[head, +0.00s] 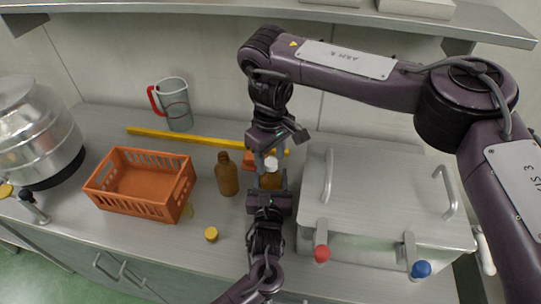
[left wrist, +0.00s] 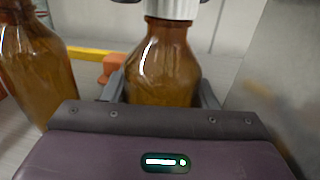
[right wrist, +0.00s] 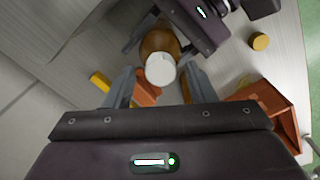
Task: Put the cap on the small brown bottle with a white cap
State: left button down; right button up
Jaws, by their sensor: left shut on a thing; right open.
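My left gripper (head: 268,187) is shut on the bottle's body. My right gripper (head: 266,155) is open just above. In the right wrist view the cap (right wrist: 160,69) lies between its spread fingers, with visible gaps. Part of the bottle is hidden by my left gripper.
Another brown bottle (head: 227,176), uncapped, stands close on the left. A yellow cap (head: 211,234) lies near the front edge. An orange crate (head: 133,200), a yellow bar (head: 160,134) and a jug (head: 176,105) are further left. The metal box (head: 385,185) blocks the right side.

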jog(key=shift+r, duration=2.2)
jog(key=shift+c, duration=0.3)
jog(key=n, duration=0.4)
jog(key=shift+r+n, duration=0.3)
jog(key=n, duration=0.4)
jog(key=r+n, duration=0.1)
jog(key=n, duration=0.1)
jog(key=shift+n, duration=0.4)
jog(key=n, duration=0.6)
jog(key=shift+r+n, duration=0.3)
jog(key=shift+r, duration=0.05)
jog(key=n, duration=0.6)
jog(key=shift+r+n, duration=0.3)
jog(key=shift+r, duration=0.05)
jog(key=shift+s, duration=0.1)
